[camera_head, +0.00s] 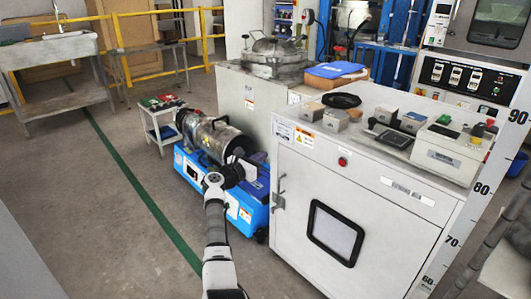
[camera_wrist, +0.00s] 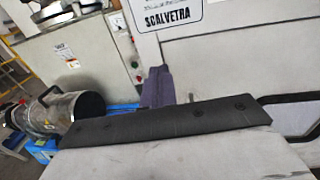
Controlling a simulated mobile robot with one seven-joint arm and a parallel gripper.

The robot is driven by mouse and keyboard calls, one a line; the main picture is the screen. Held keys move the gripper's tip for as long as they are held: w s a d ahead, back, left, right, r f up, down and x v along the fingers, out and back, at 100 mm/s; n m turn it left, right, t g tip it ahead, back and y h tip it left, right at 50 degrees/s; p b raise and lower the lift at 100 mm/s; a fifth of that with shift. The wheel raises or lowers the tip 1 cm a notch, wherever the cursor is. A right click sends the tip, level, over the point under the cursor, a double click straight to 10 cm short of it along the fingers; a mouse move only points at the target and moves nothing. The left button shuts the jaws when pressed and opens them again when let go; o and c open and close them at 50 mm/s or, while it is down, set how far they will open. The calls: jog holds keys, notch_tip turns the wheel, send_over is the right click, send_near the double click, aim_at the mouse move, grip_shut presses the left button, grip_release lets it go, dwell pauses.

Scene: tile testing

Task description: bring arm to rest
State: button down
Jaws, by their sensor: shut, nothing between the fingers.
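My arm rises from the bottom of the head view, and its white wrist stands in front of the blue machine (camera_head: 240,212). In the wrist view my gripper (camera_wrist: 157,85) shows as dark purplish fingers together above a black bar, with nothing held. It points toward the pale front of a cabinet.
A metal cylinder (camera_head: 215,137) lies on the blue machine. A small white cart (camera_head: 160,128) stands behind.

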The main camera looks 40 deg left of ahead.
jog(key=s+a, duration=0.1)
jog(key=s, duration=0.6)
jog(key=shift+s+a+f+p, duration=0.15)
jog(key=shift+a+p, duration=0.15)
